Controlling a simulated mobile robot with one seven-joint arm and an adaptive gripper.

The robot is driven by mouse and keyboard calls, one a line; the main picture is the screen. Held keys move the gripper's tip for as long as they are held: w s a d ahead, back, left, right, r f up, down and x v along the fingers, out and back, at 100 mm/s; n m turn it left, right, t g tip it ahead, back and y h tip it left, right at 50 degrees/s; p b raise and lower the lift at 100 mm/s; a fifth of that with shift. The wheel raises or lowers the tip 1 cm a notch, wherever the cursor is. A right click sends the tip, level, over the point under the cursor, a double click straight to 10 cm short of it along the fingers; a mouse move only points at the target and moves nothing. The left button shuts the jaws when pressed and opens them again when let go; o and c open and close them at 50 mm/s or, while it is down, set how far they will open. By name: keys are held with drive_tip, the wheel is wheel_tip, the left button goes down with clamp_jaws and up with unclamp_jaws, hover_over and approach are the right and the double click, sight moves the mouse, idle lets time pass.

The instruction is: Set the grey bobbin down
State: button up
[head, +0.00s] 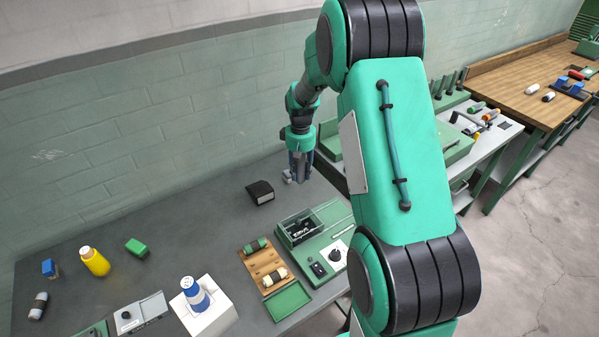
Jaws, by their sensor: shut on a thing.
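My gripper (298,178) points down at the back of the grey workbench, close to the wall. It is shut on a small light grey thing, the grey bobbin (288,177), which shows only in part at the fingertips. The bobbin is low over the bench top, to the right of a black block. At this size I cannot tell whether it touches the bench.
The black block (260,192) stands just left of my gripper. A wooden tray (264,268) with bobbins and a green fixture (315,250) lie nearer.

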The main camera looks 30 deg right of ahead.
drive_tip(key=w+a+n, duration=0.1)
drive_tip(key=w+a, duration=0.3)
drive_tip(key=a, duration=1)
drive_tip(key=w+a+n, duration=0.1)
drive_tip(key=w+a, duration=0.3)
drive_tip(key=a, duration=1)
drive_tip(key=shift+r+b, duration=0.15)
drive_tip(key=shift+b, duration=0.2)
drive_tip(key=shift+f+b, duration=0.45)
drive_tip(key=shift+f, duration=2.7)
drive_tip(key=shift+f+b, duration=0.3)
drive_tip(key=shift+f, duration=1.6)
drive_tip(key=shift+f, duration=0.1)
